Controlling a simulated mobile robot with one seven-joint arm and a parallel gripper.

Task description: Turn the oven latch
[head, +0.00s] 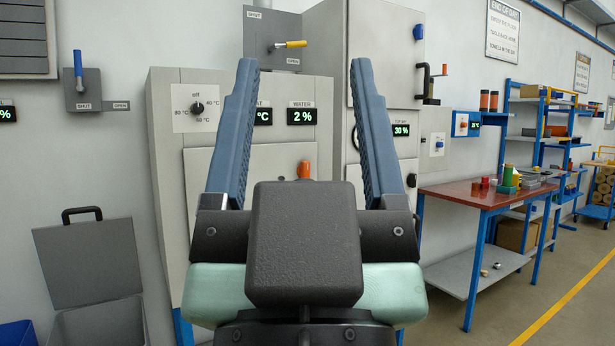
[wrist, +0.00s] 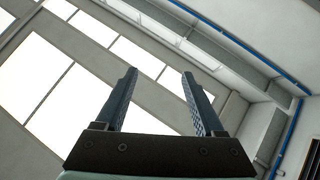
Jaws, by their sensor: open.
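The oven is probably the grey cabinet (head: 165,150) with the temperature dial (head: 197,107), straight ahead in the head view. An orange latch (head: 304,169) sits on its front, seen between my fingers; it looks upright. My gripper (head: 303,66) is raised in front of the cabinet, its two blue fingers spread and pointing up. It is open and empty, apart from the latch as far as I can tell. My gripper body hides the lower cabinet front. The wrist view shows the open fingers (wrist: 159,76) against the ceiling lights, with no latch in it.
A yellow lever (head: 291,44) and a blue lever (head: 78,70) are on wall boxes marked SHUT and OPEN. A grey bin with a raised lid (head: 88,262) stands at left.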

